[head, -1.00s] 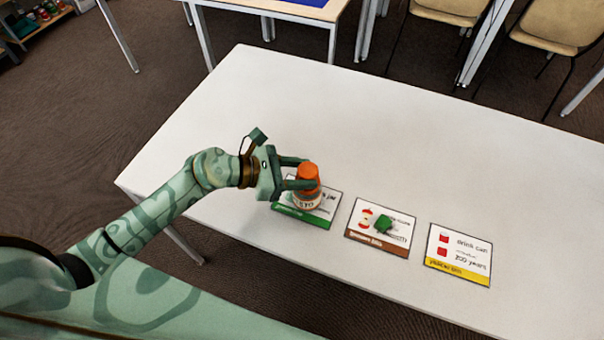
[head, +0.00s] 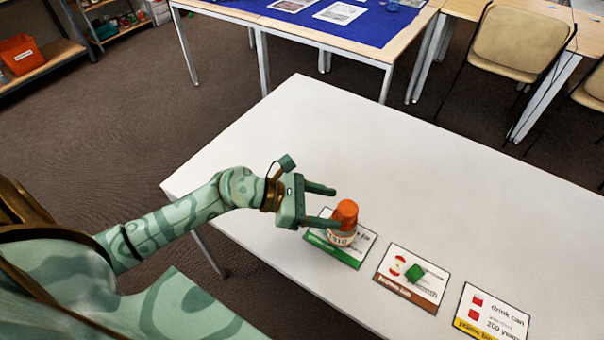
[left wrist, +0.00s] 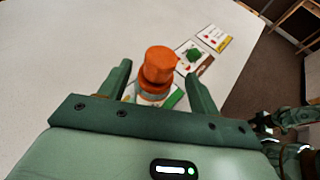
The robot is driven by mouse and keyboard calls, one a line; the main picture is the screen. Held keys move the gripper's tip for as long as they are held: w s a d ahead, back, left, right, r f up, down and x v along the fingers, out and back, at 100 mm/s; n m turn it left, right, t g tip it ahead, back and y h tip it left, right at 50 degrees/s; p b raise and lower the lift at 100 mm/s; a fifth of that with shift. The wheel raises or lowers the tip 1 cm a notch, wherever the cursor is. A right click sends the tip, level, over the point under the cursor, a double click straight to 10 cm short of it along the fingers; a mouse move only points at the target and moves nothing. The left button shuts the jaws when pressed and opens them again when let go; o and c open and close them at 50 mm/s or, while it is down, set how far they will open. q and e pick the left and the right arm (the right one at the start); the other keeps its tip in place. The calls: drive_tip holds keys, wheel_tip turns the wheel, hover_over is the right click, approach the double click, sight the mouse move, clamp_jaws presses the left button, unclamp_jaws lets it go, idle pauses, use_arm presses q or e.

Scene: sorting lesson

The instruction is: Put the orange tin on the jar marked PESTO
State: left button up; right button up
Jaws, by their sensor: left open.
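The orange tin (head: 346,213) stands upright on top of the jar marked PESTO (head: 341,238), whose label is only partly readable. The jar stands on a card with a green strip. My left gripper (head: 334,208) is open, its fingertips just left of the tin in the head view. In the left wrist view the tin (left wrist: 160,64) shows between the spread fingers, with the jar (left wrist: 152,92) beneath it. Green parts of my own body show at the right edge of that view; I cannot make out my right gripper's jaws there.
A brown-strip card (head: 411,276) bearing a small green block (head: 415,273) and a yellow-strip card (head: 492,313) lie to the right. The rest of the white table (head: 310,130) is clear. A blue-topped table and chairs stand behind.

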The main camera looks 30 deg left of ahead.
use_arm(q)
drive_tip(key=v, duration=0.8)
drive_tip(key=shift+s+a, duration=0.15)
drive_tip(key=shift+a, duration=0.1)
